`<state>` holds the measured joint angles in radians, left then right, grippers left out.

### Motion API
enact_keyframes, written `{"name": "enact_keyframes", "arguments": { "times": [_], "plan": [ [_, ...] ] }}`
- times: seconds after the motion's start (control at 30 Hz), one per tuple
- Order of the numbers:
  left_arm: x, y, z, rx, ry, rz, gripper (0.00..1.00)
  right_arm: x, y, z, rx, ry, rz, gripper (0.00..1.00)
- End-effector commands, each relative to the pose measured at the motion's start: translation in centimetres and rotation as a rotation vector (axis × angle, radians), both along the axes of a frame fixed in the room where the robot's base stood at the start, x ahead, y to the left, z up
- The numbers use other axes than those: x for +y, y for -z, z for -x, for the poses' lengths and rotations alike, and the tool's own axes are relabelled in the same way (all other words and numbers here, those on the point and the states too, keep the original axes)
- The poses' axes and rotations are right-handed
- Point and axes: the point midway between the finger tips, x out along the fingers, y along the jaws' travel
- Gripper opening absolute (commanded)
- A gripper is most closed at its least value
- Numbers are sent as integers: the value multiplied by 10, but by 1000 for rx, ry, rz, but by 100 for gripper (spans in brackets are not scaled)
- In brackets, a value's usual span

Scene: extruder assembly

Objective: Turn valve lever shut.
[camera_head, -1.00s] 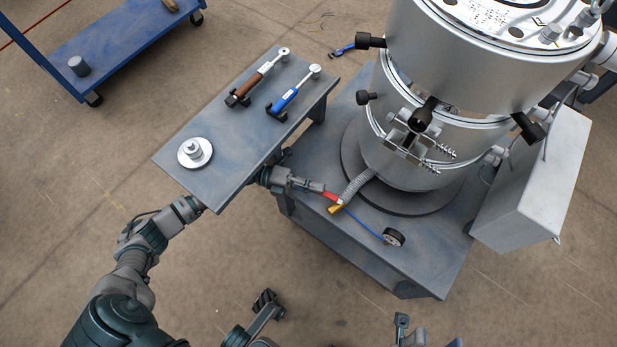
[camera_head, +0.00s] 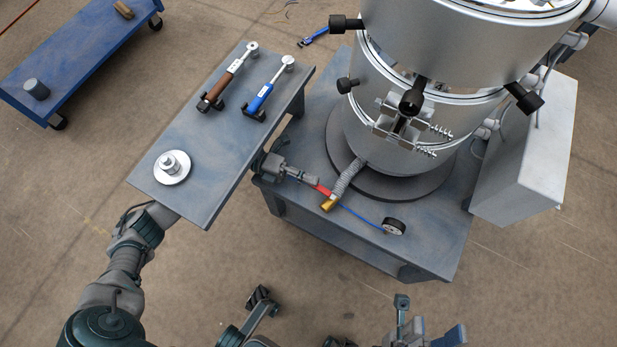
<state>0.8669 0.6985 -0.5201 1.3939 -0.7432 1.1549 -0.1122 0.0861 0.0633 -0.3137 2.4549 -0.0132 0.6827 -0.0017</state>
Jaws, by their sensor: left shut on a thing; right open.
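The valve has a red lever (camera_head: 323,190) and a brass body (camera_head: 329,204), at the lower end of a grey corrugated hose (camera_head: 346,178) beside the large metal vessel (camera_head: 410,130). My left arm passes under the shelf. My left gripper (camera_head: 313,182) comes out beyond it, shut on the red lever's left end, which its fingertips cover. My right gripper (camera_head: 331,302) is open and empty at the bottom of the picture, low and well apart from the valve. Its two fingers stand wide apart and part of it is cut off.
The grey shelf (camera_head: 215,145) hides part of my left arm and holds two torque tools and a flanged part (camera_head: 172,167). A grey box (camera_head: 530,150) stands at right. Black knobs stick out from the vessel.

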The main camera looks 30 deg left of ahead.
Motion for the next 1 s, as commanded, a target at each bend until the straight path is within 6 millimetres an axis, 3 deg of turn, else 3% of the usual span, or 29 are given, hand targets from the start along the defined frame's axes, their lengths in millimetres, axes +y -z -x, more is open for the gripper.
{"name": "enact_keyframes", "arguments": {
  "times": [0.03, 0.1, 0.63, 1.0],
  "plan": [
    [1, 6, -1, 7, -9, -8, 0, 0, 1, 0, 1, 0, -1, 51],
    [1, 6, -1, 7, -9, -8, 18, 0, 1, 0, 1, 1, -2, 51],
    [3, 1, 0, 0, -5, -1, 18, -1, -2, 4, -5, 1, -7, 51],
    [61, 3, 8, 2, -6, -3, 18, 0, -1, 4, -4, 0, -4, 51]
  ]
}}
